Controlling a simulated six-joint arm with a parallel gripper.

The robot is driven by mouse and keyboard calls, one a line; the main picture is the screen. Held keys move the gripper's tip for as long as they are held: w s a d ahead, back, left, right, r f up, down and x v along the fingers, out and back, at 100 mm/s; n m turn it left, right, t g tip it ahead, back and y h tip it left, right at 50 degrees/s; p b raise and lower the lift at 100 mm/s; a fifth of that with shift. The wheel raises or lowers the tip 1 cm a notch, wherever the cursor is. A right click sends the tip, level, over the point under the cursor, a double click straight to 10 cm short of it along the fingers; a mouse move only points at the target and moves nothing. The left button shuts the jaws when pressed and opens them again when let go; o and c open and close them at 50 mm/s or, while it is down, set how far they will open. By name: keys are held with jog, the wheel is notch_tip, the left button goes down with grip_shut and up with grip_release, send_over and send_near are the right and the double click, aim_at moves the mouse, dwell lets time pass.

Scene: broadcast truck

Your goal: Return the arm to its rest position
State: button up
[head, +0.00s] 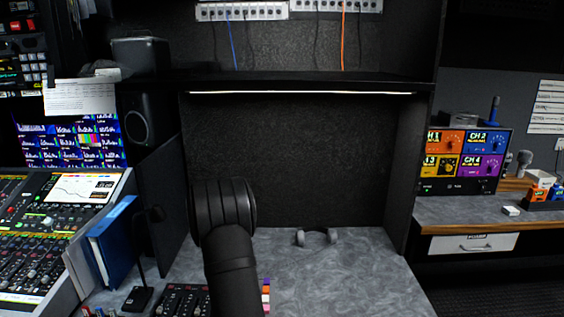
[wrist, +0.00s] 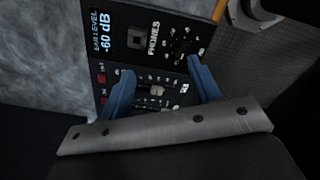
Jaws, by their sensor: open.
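My gripper (wrist: 160,68) shows in the wrist view with its two blue fingers spread apart and nothing between them. Beyond the fingers is a black control panel (wrist: 150,62) with a level display reading -60 dB, a PHONES label, knobs and sliders. I cannot tell whether the fingers touch it. In the head view my dark arm rises from the bottom, left of the middle, and bends in front of the desk alcove. My gripper cannot be made out there.
The grey mottled desk (head: 350,275) is mostly clear at right. A grey headphone-like object (head: 317,237) lies near the alcove's back. Blue binders (head: 112,245), a thin-necked microphone (head: 140,297) and a small mixer (head: 182,301) stand left of my arm. A shelf (head: 310,86) spans above.

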jog(key=a+n, duration=0.3)
jog(key=a, duration=1.3)
jog(key=shift+s, duration=0.4)
jog(key=o, duration=0.9)
jog(key=shift+o, duration=0.2)
jog(key=s+r+m, duration=0.4)
jog(key=r+m, duration=0.4)
jog(key=r, duration=0.3)
notch_tip(320, 180, down, 10)
jog(key=shift+s+r, duration=0.1)
jog(key=shift+r, duration=0.05)
